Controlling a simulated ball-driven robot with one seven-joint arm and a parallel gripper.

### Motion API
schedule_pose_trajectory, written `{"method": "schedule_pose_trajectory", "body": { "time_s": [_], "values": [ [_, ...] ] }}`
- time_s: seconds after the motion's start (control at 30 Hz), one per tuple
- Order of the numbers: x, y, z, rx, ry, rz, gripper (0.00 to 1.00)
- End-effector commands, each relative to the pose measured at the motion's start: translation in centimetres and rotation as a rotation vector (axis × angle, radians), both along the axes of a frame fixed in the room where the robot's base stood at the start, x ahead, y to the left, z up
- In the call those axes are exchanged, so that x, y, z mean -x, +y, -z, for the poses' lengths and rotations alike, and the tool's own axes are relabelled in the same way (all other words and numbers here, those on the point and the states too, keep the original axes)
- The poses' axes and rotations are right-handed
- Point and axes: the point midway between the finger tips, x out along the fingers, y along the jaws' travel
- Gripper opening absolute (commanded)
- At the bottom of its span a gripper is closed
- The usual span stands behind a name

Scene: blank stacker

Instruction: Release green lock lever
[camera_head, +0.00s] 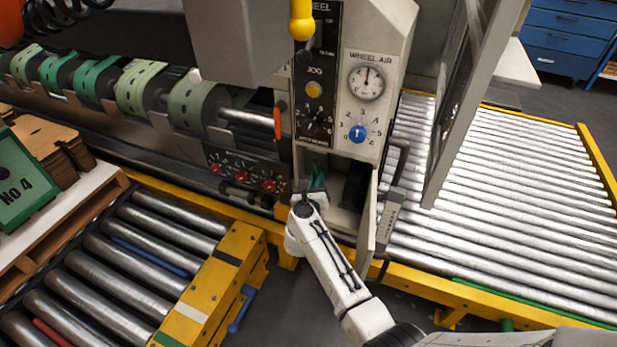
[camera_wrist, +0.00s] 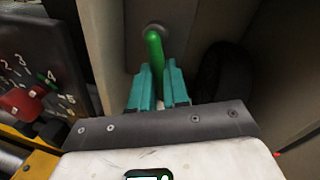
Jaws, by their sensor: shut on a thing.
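The green lock lever (camera_wrist: 154,48) sticks out from a round mount on the grey panel in the wrist view. My gripper (camera_wrist: 158,78) has teal fingers, one on each side of the lever, and is shut on it. In the head view my gripper (camera_head: 316,183) reaches into the open compartment below the control panel.
An open compartment door (camera_head: 369,215) stands right of my gripper. Red knobs (camera_head: 241,179) sit to the left. The control panel (camera_head: 345,100) with gauge is above. Yellow-framed roller conveyors (camera_head: 500,180) lie right and left.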

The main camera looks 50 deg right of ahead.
Motion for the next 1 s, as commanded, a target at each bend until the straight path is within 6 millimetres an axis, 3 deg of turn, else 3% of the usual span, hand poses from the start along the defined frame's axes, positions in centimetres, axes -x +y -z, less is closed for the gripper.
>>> {"method": "schedule_pose_trajectory", "body": {
  "time_s": [0.03, 0.6, 1.0],
  "values": [
    [0.1, -0.2, -0.9, 0.013, 0.045, 0.000, 0.00],
    [1.4, -0.7, -2.0, 0.196, 0.544, -0.003, 0.00],
    [1.8, -0.9, -2.5, 0.284, 0.782, -0.002, 0.00]
  ]
}}
